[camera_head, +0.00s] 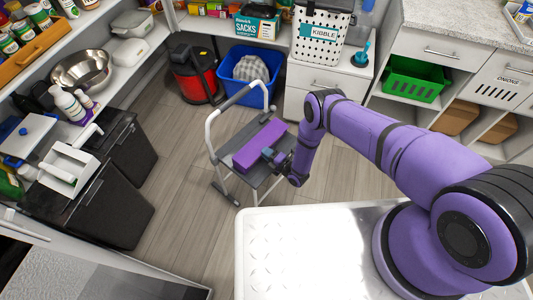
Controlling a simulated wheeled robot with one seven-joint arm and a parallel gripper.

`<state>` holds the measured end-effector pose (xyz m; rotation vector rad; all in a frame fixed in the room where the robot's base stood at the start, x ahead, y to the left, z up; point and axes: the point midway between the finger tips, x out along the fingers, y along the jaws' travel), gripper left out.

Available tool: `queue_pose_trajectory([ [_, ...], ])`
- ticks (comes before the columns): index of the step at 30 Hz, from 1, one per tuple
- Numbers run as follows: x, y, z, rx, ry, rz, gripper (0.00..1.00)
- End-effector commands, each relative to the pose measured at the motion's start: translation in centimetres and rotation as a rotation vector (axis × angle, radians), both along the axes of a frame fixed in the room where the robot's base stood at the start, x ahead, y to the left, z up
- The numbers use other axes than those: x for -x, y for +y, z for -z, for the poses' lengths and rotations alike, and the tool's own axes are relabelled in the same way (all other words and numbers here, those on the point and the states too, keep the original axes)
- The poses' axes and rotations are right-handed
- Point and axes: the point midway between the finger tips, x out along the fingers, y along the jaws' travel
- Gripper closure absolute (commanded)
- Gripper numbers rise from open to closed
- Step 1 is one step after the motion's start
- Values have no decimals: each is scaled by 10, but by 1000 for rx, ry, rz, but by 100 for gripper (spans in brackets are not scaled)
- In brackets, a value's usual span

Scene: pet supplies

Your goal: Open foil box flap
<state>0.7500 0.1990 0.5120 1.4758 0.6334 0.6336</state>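A long purple box (258,146), which I take to be the foil box, lies on the top step of a grey step stool (235,117). No label or flap edge can be made out on it at this size. My purple arm reaches down from the right, and my gripper (270,155) is at the box's near right side. The gripper looks to be against or just beside the box; I cannot tell whether it touches. Its fingers are too small and partly hidden to show whether they are open or shut.
A blue bin (236,76) and a red and black vacuum (193,75) stand behind the stool. Dark bins (112,208) are at left, under loaded shelves. A green basket (415,82) sits in a cabinet at right. The floor (185,180) left of the stool is clear.

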Motion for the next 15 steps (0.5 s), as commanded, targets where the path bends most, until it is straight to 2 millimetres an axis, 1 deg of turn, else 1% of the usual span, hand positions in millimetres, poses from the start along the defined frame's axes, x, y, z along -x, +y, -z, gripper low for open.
queue_pose_trajectory([
  [1, 0, 0, 0, 0, 0, 0, 94],
  [2, 0, 0, 0, 0, 0, 0, 100],
  [11, 0, 0, -1, 3, 3, 0, 100],
  [15, -1, 0, -4, 20, 18, -1, 100],
])
